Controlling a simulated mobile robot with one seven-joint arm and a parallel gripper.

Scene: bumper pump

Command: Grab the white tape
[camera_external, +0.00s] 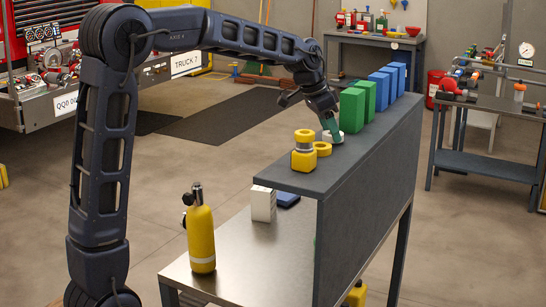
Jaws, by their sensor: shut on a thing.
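The white tape (334,138) is a small white roll on the dark grey shelf top, in front of the green boxes. My gripper (331,128) points down at it from above, with its teal-coloured end on the roll. My gripper is shut on the white tape, though the fingers are small and partly hidden here. The tape appears to be at the level of the shelf surface; I cannot tell whether it is lifted clear.
A yellow tape roll (322,149) and a yellow block-like item (304,152) stand just left of the white tape. Green boxes (352,110) and blue boxes (380,88) line the shelf (345,165) behind it. A yellow cylinder (201,238) stands on the lower metal table.

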